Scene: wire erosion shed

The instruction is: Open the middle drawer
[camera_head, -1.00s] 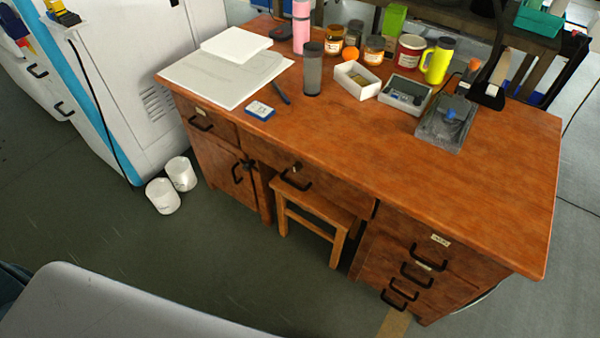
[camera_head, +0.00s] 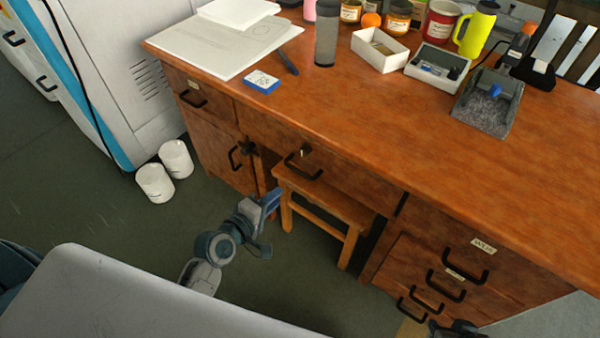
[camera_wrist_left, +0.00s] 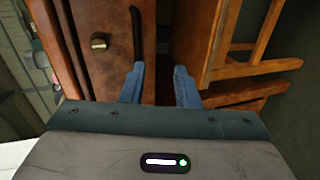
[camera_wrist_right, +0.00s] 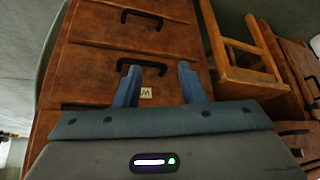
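The wooden desk (camera_head: 360,125) has a wide middle drawer (camera_head: 345,184) under its top, with a black bar handle (camera_head: 303,168) and a small lock. The drawer looks shut. My left gripper (camera_head: 272,201) is below and left of the handle, apart from it, in front of the stool. In the left wrist view its fingers (camera_wrist_left: 160,82) are open and empty, with the dark handle (camera_wrist_left: 136,32) ahead of the left finger. My right gripper (camera_head: 455,328) shows only partly at the bottom edge. In the right wrist view its fingers (camera_wrist_right: 160,80) are open before the right-hand drawers.
A wooden stool (camera_head: 325,198) stands in the knee space under the middle drawer. Stacked drawers with black handles (camera_head: 446,285) are at the right. Cups, jars and boxes stand along the back of the desktop.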

